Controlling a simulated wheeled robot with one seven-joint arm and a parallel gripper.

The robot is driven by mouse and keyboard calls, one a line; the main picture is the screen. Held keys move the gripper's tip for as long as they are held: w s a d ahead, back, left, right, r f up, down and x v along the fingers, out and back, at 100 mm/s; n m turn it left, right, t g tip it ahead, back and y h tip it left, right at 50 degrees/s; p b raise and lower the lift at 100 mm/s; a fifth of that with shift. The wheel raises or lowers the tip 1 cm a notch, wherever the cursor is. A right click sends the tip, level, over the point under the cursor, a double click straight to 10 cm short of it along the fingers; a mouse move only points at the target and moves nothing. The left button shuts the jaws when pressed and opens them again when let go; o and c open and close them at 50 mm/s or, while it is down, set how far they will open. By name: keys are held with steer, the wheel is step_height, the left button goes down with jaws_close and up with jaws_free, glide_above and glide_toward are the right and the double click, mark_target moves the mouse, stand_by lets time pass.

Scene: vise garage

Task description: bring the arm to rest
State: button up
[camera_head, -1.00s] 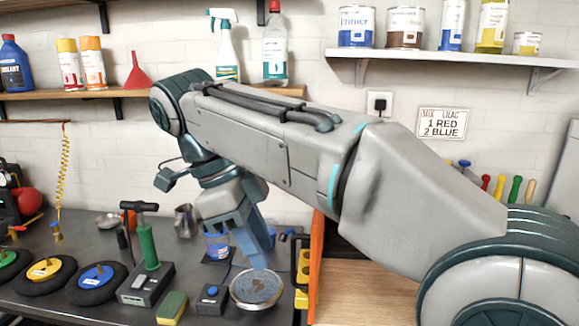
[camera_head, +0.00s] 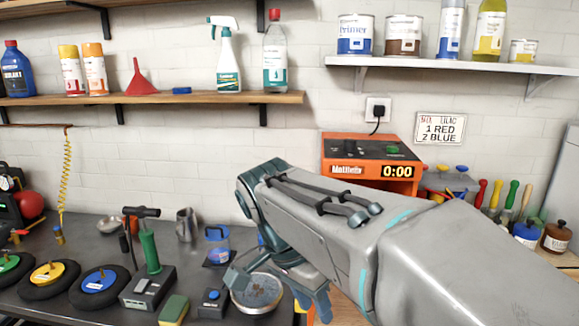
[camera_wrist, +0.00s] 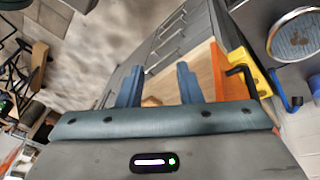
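My gripper (camera_wrist: 160,68) shows in the wrist view with its two blue fingers apart and nothing between them. A wooden bench top (camera_wrist: 203,62) and grey drawer fronts (camera_wrist: 185,35) lie beyond the fingers. In the head view my arm reaches in from the lower right, bent at the elbow. My gripper (camera_head: 318,303) is low there, just right of the round metal dish (camera_head: 236,300), and is partly hidden by the arm.
An orange machine (camera_head: 372,160) reading 0:00 stands behind my arm. Shelves (camera_head: 190,98) line the wall.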

steer(key=s+d+f+n+t+y+p, duration=0.2)
steer(key=s+d+f+n, duration=0.3)
steer(key=d+f+n, duration=0.3)
steer(key=d+n+y, duration=0.1)
steer(key=d, duration=0.2)
steer(key=shift+s+d+f+y, duration=0.15)
steer(key=shift+s+f+y, duration=0.15)
steer(key=shift+f, duration=0.05)
